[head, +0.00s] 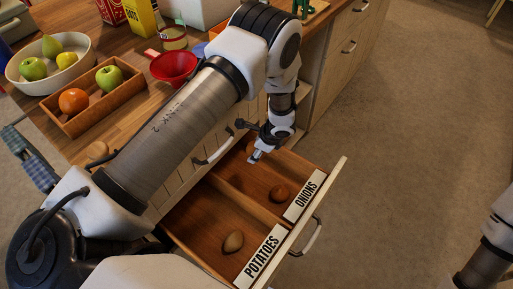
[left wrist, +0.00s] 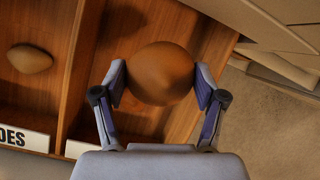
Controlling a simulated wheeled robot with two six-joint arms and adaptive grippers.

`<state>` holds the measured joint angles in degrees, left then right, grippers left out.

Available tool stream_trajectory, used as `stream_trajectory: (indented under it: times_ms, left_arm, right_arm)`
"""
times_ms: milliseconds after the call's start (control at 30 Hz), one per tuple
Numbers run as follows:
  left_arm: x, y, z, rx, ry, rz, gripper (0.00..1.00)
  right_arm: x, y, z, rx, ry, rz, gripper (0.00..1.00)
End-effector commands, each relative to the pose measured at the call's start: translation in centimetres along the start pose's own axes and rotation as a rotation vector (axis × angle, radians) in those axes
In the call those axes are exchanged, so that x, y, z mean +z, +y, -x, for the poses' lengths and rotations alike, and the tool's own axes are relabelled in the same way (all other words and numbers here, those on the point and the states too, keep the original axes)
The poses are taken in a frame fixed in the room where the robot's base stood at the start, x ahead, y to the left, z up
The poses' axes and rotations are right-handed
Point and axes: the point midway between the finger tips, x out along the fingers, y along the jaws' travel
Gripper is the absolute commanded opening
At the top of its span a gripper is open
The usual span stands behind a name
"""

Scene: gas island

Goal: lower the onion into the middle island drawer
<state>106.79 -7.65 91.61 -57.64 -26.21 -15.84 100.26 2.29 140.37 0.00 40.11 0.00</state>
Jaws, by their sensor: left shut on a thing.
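The open drawer (head: 213,188) has two compartments, split by a divider. The front labels read POTATOES and ONIONS. My left gripper (head: 256,156) reaches down over the rear of the ONIONS compartment. In the left wrist view, its fingers (left wrist: 160,85) are shut on a round brown onion (left wrist: 160,72). The held onion is mostly hidden by the gripper in the head view. A potato (head: 233,242) lies in the POTATOES compartment. Whether the held onion touches the drawer floor cannot be told.
The wooden counter above holds a fruit bowl (head: 22,87), a wooden tray (head: 75,127) with an orange and an apple, a red funnel-like bowl (head: 174,66) and boxes. The drawer handle (head: 306,238) sticks out in front. The floor to the right is clear.

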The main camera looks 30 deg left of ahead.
Motion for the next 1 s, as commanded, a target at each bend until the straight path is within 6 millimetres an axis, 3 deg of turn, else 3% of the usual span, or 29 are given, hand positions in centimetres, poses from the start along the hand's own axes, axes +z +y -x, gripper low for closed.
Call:
stream_trajectory:
  times_ms: [1000]
  left_arm:
    - [-2.5, 0.9, -5.9, 0.001, 0.000, 0.000, 0.33]
  right_arm:
    - [0.0, 0.0, -5.8, 0.000, 0.000, 0.000, 1.00]
